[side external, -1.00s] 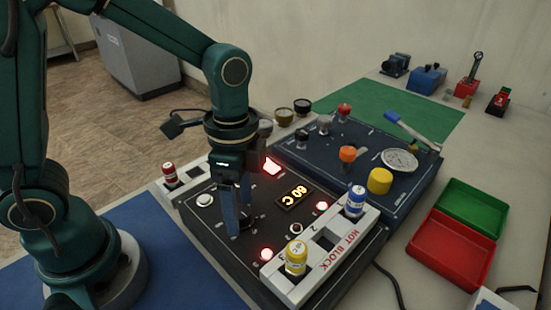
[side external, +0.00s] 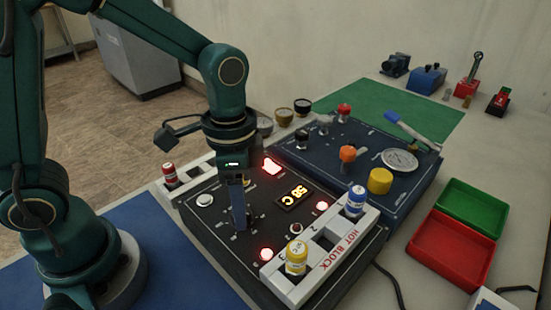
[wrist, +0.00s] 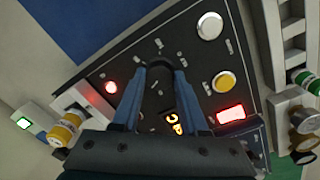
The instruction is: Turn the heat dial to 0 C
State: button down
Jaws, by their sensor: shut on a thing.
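The black heat dial (wrist: 157,71) sits on the dark hot block panel, and tick labels surround it in the wrist view. My gripper (wrist: 160,76) points down over it, with its two blue fingers on either side of the dial, shut on it. In the side view my gripper (side external: 239,222) hides most of the dial. The lit display (side external: 293,197) shows orange digits that look like 50 C. It is partly hidden by the gripper in the wrist view.
A white rack marked HOT BLOCK (side external: 337,250) holds a yellow-capped vial (side external: 296,258) and a blue one (side external: 356,200). Lit red lamps and round buttons surround the dial. A blue panel (side external: 330,165) with several knobs stands behind. Red and green trays (side external: 450,262) are right.

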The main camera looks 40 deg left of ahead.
jog(key=n, duration=0.4)
jog(key=shift+n, duration=0.4)
jog(key=n, duration=0.5)
jog(key=shift+t, duration=0.3)
jog(key=n, duration=0.5)
jog(key=shift+d+n, duration=0.1)
jog(key=shift+n, duration=0.3)
jog(key=n, duration=0.4)
jog(key=shift+n, duration=0.4)
jog(key=shift+c, duration=2.2)
grip_release()
jog(key=shift+r, duration=0.15)
jog(key=shift+s+r, duration=0.2)
jog(key=shift+r, duration=2.25)
